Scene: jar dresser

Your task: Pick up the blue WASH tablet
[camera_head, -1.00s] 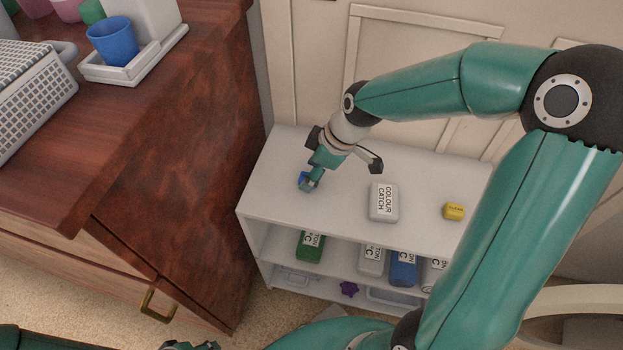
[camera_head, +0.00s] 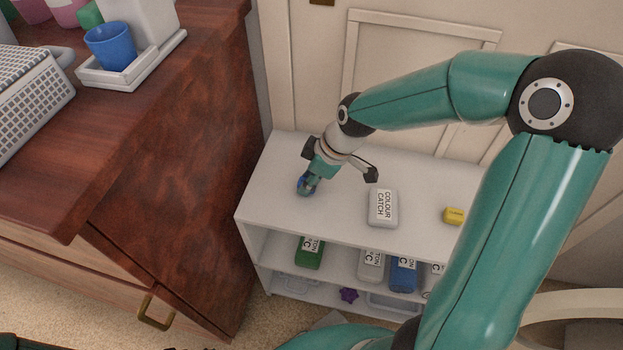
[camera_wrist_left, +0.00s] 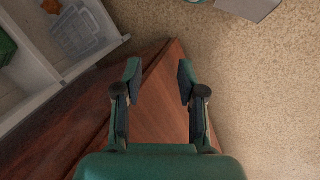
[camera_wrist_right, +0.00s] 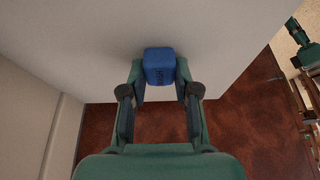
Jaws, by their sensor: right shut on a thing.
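In the head view my right gripper (camera_head: 308,184) is at the left part of the white shelf unit's top, and the tablet (camera_head: 303,188) is mostly hidden by the fingers. The right gripper is shut on it. I cannot tell whether the tablet touches the shelf top. My left gripper (camera_wrist_left: 158,82) is open and empty in the left wrist view, above the dresser's wood and the carpet.
The white shelf unit (camera_head: 265,185) carries a COLOUR CATCH box (camera_head: 383,207) and a yellow tablet (camera_head: 453,215) on top. Green, white and blue packs stand on the shelf below. The wooden dresser (camera_head: 165,150) rises close on the left, with a blue cup (camera_head: 110,47) on it.

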